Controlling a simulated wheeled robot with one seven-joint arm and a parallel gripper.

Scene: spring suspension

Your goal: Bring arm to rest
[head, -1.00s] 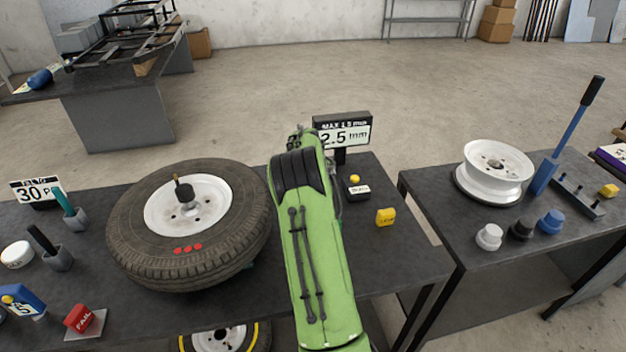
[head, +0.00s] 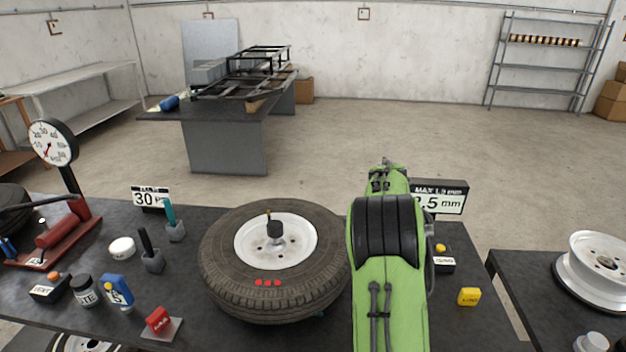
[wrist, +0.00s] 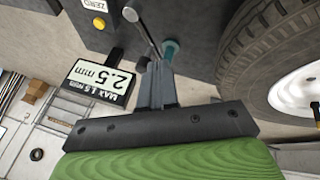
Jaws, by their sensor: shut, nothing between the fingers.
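My green arm (head: 390,290) reaches forward over the table, just right of the tire, in the head view. My gripper is hidden behind the arm there. In the wrist view my gripper (wrist: 155,68) is shut and empty, pointing towards the dark table. The tire (head: 275,290) lies flat on the table with its white rim up; its tread and rim also show at the right of the wrist view (wrist: 265,70).
A display sign (head: 440,197) stands behind the arm and reads 2.5 mm in the wrist view. A yellow block (head: 469,296) lies to the right. A red gauge stand (head: 60,230), cups and small blocks fill the left. A second table (head: 530,290) holds a white rim (head: 598,265).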

